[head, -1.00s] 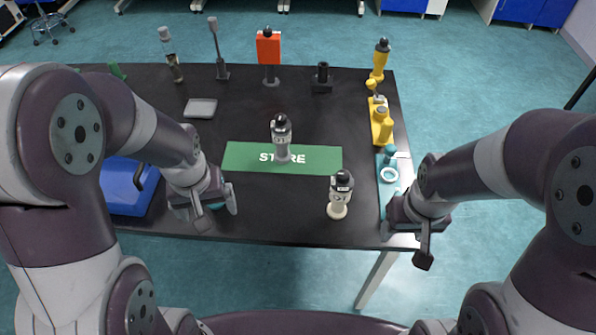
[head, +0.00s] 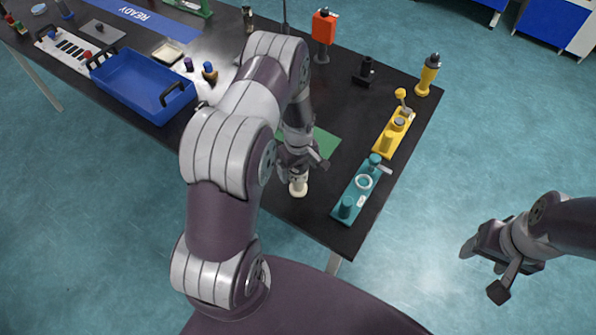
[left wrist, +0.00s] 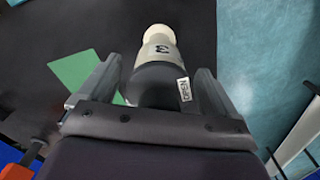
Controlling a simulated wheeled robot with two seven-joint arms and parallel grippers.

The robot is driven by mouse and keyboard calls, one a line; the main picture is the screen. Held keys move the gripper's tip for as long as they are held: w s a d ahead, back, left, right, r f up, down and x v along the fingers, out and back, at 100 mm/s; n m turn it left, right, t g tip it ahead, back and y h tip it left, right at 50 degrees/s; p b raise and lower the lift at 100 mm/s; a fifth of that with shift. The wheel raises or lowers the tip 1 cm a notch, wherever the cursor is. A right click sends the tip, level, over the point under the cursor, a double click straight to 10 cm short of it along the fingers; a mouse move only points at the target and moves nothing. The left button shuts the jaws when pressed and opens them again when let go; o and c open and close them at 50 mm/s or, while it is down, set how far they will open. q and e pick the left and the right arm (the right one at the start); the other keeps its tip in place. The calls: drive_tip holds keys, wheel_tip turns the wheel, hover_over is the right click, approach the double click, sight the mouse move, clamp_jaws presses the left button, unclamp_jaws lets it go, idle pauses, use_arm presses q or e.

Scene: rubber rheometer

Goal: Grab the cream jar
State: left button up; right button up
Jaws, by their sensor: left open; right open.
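The cream jar (head: 298,186) stands on the black table near its front edge, under my left gripper (head: 300,162). Only its cream end shows in the head view; the gripper covers the rest. My right gripper (head: 484,270) is open and empty, off the table at the right, above the floor.
A teal fixture (head: 346,208) and a yellow fixture (head: 390,143) stand right of the jar. The green mat (head: 326,143) lies behind my left gripper, partly hidden. A blue tray (head: 140,95) is at the left. An orange-red block (head: 323,27) stands further back.

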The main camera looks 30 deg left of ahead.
use_arm(q)
drive_tip(key=shift+f, duration=0.3)
drive_tip(key=shift+d, duration=0.2)
drive_tip(key=shift+a, duration=0.1)
drive_tip(key=c, duration=1.2)
drive_tip(key=shift+o, duration=0.2)
drive_tip(key=shift+r, duration=0.1)
